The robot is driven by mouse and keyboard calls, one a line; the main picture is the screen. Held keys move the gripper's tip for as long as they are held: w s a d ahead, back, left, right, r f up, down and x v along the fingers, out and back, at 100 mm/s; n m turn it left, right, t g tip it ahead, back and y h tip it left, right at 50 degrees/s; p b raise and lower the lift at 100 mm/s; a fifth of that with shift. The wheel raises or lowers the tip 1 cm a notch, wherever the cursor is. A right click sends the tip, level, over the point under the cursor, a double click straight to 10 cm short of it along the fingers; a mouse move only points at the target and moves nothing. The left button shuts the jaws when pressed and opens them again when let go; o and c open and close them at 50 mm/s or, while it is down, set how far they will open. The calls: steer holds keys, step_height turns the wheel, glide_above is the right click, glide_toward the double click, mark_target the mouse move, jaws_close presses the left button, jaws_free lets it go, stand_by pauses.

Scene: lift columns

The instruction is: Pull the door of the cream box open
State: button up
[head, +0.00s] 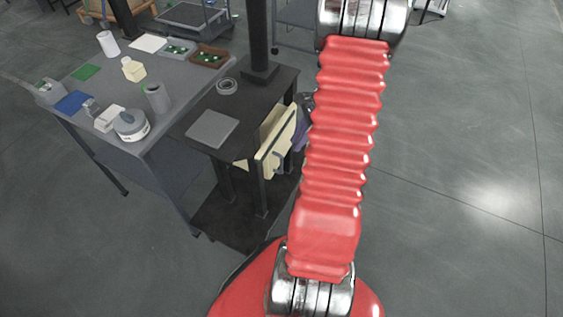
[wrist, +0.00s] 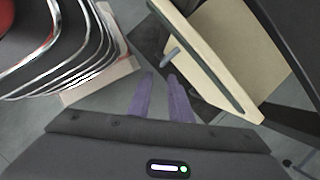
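The cream box (head: 247,166) sits under the dark table in the head view, partly hidden by a table leg and the tabletop. Its cream door panel (head: 277,139) faces my arm. In the wrist view the cream door (wrist: 205,60) runs slantwise at upper right, with a dark edge strip. A small grey handle (wrist: 170,58) sticks out from it. My gripper (wrist: 161,76) has two purple fingers, apart with nothing between them. Their tips are close to the handle; I cannot tell if they touch it. In the head view the purple gripper is mostly hidden behind my red arm.
The dark table (head: 255,104) carries a grey pad (head: 212,129) and a ring of tape (head: 227,87). A dark post rises from it. A grey workbench (head: 155,90) with several small items adjoins at left. Open floor (head: 450,170) lies to the right.

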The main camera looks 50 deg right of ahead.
steer(key=shift+w+d+r+m, duration=0.1)
steer(key=shift+w+d+m, duration=0.2)
steer(key=shift+m, duration=0.3)
steer(key=shift+a, duration=0.1)
glide_toward(282, 171)
steer(key=w+a+f, duration=0.1)
steer(key=w+f, duration=0.1)
steer(key=f, duration=0.1)
steer(key=a+f, duration=0.1)
steer(key=shift+w+a+f, duration=0.3)
steer(key=shift+w, duration=0.1)
steer(key=shift+c, duration=0.6)
jaws_close()
